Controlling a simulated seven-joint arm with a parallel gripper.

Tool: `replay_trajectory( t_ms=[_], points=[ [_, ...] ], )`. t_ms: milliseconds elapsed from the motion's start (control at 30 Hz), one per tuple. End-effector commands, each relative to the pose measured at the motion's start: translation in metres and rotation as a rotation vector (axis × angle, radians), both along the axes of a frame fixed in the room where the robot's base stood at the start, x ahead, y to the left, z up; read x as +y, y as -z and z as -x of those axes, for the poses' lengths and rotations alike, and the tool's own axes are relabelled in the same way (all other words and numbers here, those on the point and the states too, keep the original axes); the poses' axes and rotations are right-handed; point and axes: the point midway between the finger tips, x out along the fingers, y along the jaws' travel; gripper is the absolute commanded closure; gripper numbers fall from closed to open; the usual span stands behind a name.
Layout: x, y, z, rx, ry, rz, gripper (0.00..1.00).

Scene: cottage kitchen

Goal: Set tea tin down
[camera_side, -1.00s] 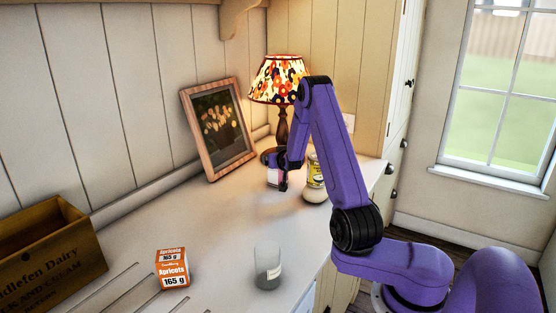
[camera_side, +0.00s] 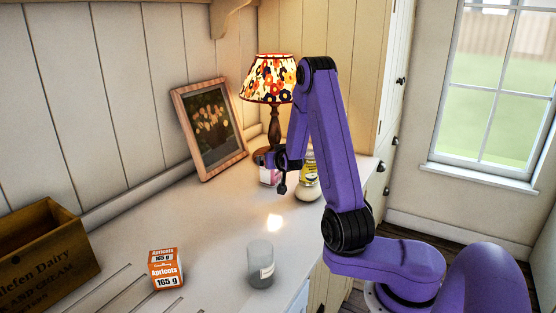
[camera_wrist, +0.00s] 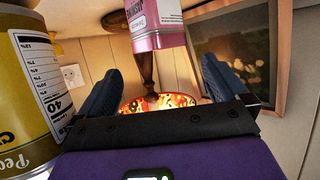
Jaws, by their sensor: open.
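A pink tin with a pale label, seemingly the tea tin (camera_side: 269,176), stands on the counter in front of the lamp in the side view. My gripper (camera_side: 280,170) is close beside it and partly covers it. In the wrist view the pink tin (camera_wrist: 155,28) appears upside down at the top centre, beyond the fingertips. My gripper (camera_wrist: 160,85) is open there, with a gap between its two dark fingers and nothing clamped. The tin looks upright; its contact with the counter is hard to see.
The lamp (camera_side: 268,80) and picture frame (camera_side: 177,100) are behind. An apricots box (camera_side: 166,270), glass jar (camera_side: 261,268) and wooden crate (camera_side: 60,280) stand nearer. The counter between is clear.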

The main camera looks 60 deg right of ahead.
Motion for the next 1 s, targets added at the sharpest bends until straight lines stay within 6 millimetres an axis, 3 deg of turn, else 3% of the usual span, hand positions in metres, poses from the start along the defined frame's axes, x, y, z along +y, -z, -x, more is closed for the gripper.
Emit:
replay_trajectory(
  t_ms=[333,567,800,1000],
  points=[
    [0.023,-0.014,0.023,0.000,0.000,0.000,0.00],
    [0.045,-0.014,0.007,0.027,-0.071,-0.027,0.00],
    [0.111,-0.010,-0.030,0.129,-0.285,-0.104,0.00],
    [0.171,-0.008,-0.041,0.234,-0.468,-0.155,0.00]
  ],
)
